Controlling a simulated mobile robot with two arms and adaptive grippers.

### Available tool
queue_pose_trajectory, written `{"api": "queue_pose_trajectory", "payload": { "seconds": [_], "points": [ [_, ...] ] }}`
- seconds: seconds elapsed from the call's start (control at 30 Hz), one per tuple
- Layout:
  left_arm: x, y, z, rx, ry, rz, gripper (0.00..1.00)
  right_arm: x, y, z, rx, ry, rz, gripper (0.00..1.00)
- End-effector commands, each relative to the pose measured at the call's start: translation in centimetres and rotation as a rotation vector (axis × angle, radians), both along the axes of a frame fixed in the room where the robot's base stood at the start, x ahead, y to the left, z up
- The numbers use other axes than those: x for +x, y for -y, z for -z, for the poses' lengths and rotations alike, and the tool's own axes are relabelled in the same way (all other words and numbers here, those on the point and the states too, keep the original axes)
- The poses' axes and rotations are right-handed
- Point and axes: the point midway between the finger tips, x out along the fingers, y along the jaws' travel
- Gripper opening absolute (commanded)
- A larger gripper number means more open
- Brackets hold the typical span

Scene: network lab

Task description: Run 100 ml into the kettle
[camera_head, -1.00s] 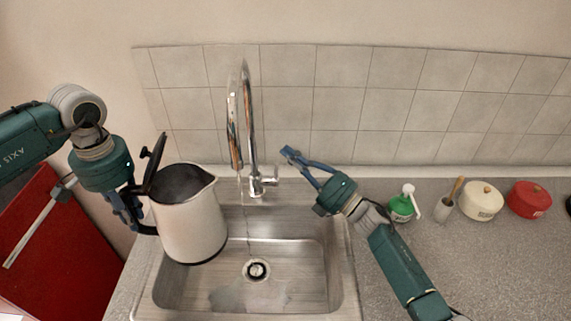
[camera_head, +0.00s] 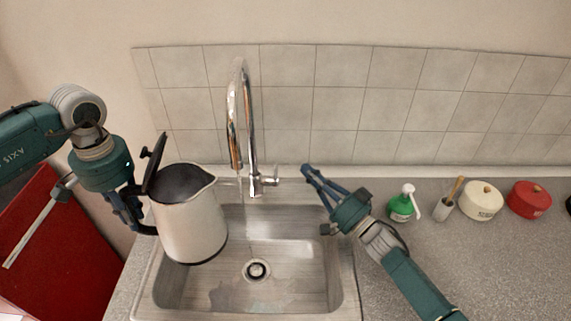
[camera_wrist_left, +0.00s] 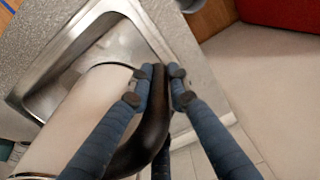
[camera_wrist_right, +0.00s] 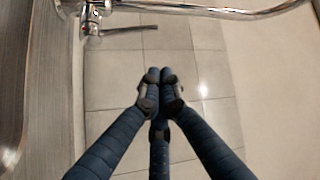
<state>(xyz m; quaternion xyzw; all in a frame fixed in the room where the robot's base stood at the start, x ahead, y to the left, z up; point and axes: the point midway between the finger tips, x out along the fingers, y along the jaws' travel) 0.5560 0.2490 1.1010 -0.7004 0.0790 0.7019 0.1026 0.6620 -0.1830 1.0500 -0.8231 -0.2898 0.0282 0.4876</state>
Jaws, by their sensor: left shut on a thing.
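The white kettle (camera_head: 190,222) is upright over the left part of the sink, its lid (camera_head: 154,163) raised and its dark opening showing. My left gripper (camera_head: 138,222) is shut on the kettle's black handle (camera_wrist_left: 152,125), also seen in the left wrist view. The chrome tap (camera_head: 250,125) stands behind the sink, its outlet just right of the kettle's spout. Its lever (camera_head: 271,181) points right. My right gripper (camera_head: 306,169) is shut and empty, right of the lever and apart from it. I cannot make out running water or the level inside the kettle.
The steel sink (camera_head: 338,262) has a drain (camera_head: 256,270) and a wet-looking patch. On the right counter stand a green soap bottle (camera_head: 401,206), a brush holder (camera_head: 443,209), a cream pot (camera_head: 481,203) and a red pot (camera_head: 529,200). The tiled wall is close behind.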

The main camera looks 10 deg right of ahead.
Motion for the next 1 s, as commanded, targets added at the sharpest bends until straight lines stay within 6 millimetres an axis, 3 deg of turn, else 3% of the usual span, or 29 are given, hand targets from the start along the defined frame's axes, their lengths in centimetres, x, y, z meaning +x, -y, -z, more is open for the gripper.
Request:
{"api": "queue_pose_trajectory", "payload": {
  "seconds": [0.2, 0.37, 0.93, 1.0],
  "points": [
    [0.1, 0.1, -0.3, -0.004, 0.005, 0.000, 0.00, -0.3, 0.5, 0.7, 0.250, -0.167, -0.053, 0.00],
    [0.1, 0.1, -0.3, -0.004, 0.005, 0.000, 0.00, 0.1, 0.4, 0.7, 0.309, -0.203, -0.065, 0.00],
    [0.1, 0.1, -0.3, -0.004, 0.005, 0.000, 0.00, 8.3, -4.4, -1.5, 0.310, -0.202, -0.065, 0.00],
    [0.1, 0.1, -0.3, -0.004, 0.005, 0.000, 0.00, 7.2, -4.8, -0.8, 0.309, -0.208, -0.067, 0.00]
  ]
}}
